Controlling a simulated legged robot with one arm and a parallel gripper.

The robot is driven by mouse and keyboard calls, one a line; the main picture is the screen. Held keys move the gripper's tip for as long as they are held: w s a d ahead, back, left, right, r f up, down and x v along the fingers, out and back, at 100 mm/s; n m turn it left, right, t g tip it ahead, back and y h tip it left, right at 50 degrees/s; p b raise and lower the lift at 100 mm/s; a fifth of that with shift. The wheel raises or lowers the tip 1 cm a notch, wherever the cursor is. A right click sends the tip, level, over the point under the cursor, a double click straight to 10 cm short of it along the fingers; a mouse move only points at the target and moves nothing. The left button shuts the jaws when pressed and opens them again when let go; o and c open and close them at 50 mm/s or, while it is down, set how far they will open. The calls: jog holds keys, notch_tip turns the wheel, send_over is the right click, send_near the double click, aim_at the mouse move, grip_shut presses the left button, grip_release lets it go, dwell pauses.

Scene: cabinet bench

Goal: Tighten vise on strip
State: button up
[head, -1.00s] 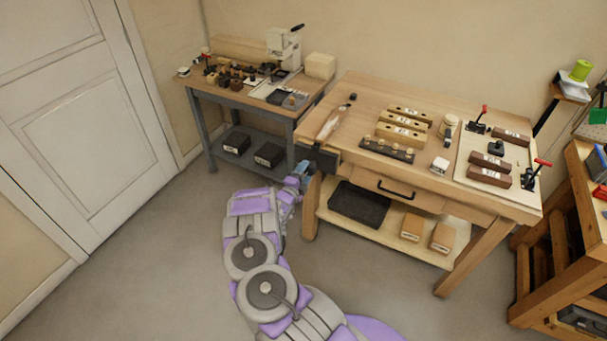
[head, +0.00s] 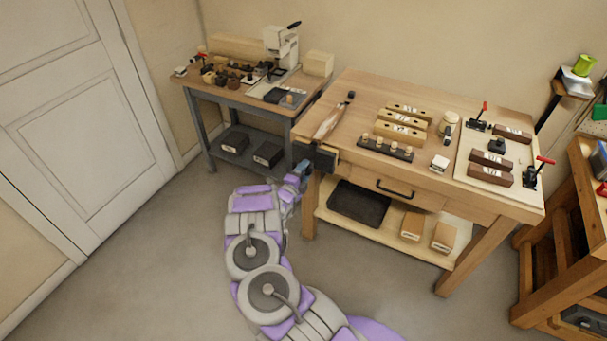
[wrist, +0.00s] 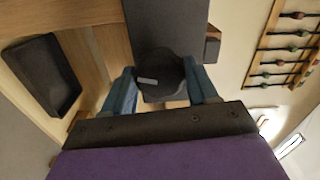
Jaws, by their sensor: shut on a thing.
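The dark vise (head: 322,157) is at the left front corner of the wooden bench. In the wrist view its dark jaw plate (wrist: 165,25) stands beyond a dark round knob (wrist: 160,68) with a pale mark. My gripper (head: 303,169) is at the vise's left side. In the wrist view the blue fingers of my gripper (wrist: 161,90) are on either side of the knob and shut on it. A long, tapered brown wooden piece (head: 330,122), perhaps the strip, runs along the bench top behind the vise. I cannot tell whether the vise jaws touch it.
The bench top (head: 370,90) holds wooden blocks (head: 402,122), a dark rack with pegs (head: 385,149) and red-handled clamps (head: 535,172). A dark tray (head: 358,203) lies on the lower shelf. A side table (head: 215,85) with a press stands left. The floor before the bench is clear.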

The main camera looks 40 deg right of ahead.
jog(key=shift+s+f+m+b, duration=0.3)
jog(key=shift+f+m, duration=0.1)
jog(key=shift+m, duration=0.9)
jog(key=shift+f, duration=0.1)
jog(key=shift+m, duration=0.4)
jog(key=o, duration=0.6)
jog(key=shift+a, duration=0.1)
jog(key=o, duration=0.3)
jog(key=shift+w, duration=0.15)
jog(key=shift+r, duration=0.3)
